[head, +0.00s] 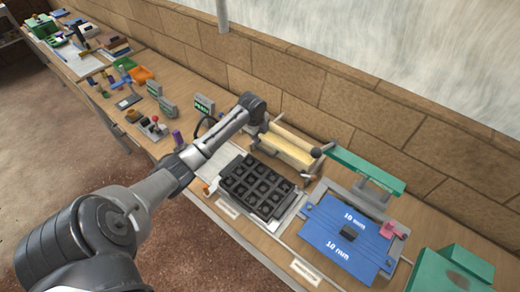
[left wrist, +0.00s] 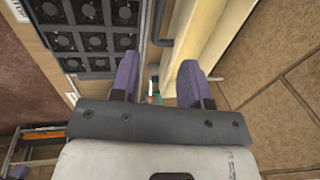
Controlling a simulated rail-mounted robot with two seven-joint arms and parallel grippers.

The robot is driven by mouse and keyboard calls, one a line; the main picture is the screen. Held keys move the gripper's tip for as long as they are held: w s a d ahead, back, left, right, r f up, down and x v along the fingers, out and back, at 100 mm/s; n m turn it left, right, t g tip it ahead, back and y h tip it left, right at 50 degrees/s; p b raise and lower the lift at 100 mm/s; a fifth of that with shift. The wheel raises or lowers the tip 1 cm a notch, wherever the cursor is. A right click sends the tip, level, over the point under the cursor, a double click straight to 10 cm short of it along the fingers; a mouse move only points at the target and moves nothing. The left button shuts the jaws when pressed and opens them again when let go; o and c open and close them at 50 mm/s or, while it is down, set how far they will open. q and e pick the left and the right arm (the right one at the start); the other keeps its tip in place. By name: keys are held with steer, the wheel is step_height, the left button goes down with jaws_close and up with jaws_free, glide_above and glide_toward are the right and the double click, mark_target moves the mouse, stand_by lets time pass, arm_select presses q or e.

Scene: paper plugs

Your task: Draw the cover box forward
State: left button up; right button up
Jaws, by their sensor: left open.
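A long cream box (head: 288,150), which looks like the cover box, lies behind the black grid tray against the brick wall. In the left wrist view the cream box (left wrist: 208,38) runs up from just beyond the fingers. My left gripper (left wrist: 158,72) is open, with its two purple-grey fingers apart and nothing seen held between them. In the head view my left arm reaches to the left end of the cream box, and its wrist hides the fingers. I cannot tell whether the fingers touch the box. My right gripper is not in view.
The black grid tray (head: 257,186) stands in front of the cream box. A green bar (head: 363,170) on a stand and a blue board (head: 345,236) are to the right. A green box (head: 452,270) sits at the lower right. The brick wall (head: 300,84) closes off the back.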

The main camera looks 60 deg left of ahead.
mark_target(263, 150)
arm_select(q)
steer(key=f, duration=0.4)
steer(key=w+f+b, duration=0.1)
steer(key=f, duration=0.3)
steer(key=w+f, duration=0.1)
steer(key=f, duration=0.3)
steer(key=shift+a, duration=0.3)
jaws_close()
steer(key=shift+r, duration=0.1)
